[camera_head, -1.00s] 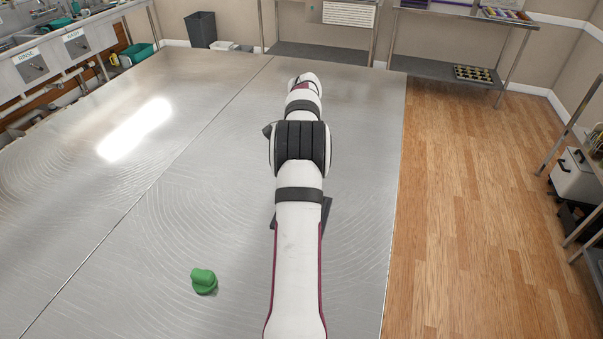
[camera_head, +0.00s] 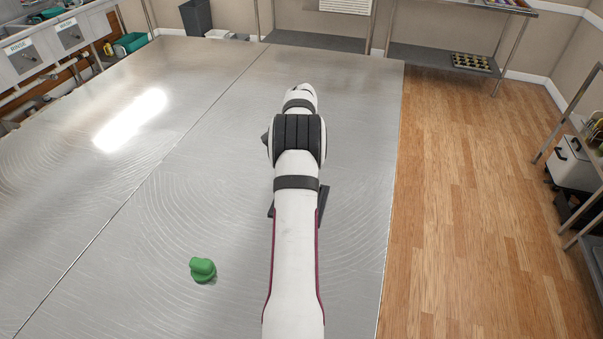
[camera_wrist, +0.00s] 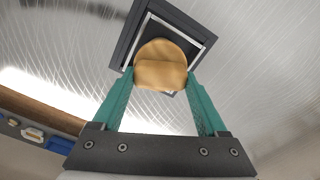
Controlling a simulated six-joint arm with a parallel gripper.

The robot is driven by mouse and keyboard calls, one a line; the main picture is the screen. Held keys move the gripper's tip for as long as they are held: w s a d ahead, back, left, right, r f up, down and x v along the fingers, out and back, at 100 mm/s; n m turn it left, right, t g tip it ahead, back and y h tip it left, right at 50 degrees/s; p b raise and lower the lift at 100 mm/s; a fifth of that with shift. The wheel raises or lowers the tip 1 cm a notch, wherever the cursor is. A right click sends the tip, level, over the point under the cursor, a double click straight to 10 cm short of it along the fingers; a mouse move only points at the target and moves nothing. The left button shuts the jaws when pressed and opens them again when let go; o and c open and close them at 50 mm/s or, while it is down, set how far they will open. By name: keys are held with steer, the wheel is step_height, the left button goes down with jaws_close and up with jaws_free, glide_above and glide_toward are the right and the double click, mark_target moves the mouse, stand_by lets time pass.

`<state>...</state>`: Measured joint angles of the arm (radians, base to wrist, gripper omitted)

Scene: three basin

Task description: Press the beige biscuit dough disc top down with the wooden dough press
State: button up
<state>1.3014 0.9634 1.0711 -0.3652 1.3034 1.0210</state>
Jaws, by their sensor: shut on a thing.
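The wooden dough press (camera_wrist: 160,72), tan and rounded, sits between the teal fingers of my gripper (camera_wrist: 160,80) in the wrist view. The gripper is shut on it. Beyond the press is a dark square tray (camera_wrist: 126,38) with a pale inner edge. The press covers much of the tray's middle. I cannot make out the beige dough disc apart from the press. In the head view my arm hides the gripper, the press and most of the tray; only dark corners of the tray (camera_head: 323,196) show beside the arm.
A green knobbed object (camera_head: 202,269) stands on the metal table (camera_head: 130,230), left of my arm. The table around it is clear. The table's right edge borders the wooden floor (camera_head: 470,200). Sinks (camera_head: 60,40) and shelves stand farther off.

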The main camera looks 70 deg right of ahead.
steer(key=shift+f, duration=0.1)
steer(key=shift+f, duration=1.3)
stand_by(0.5)
steer(key=shift+r, duration=1.55)
steer(key=shift+f, duration=0.1)
steer(key=shift+f, duration=1.7)
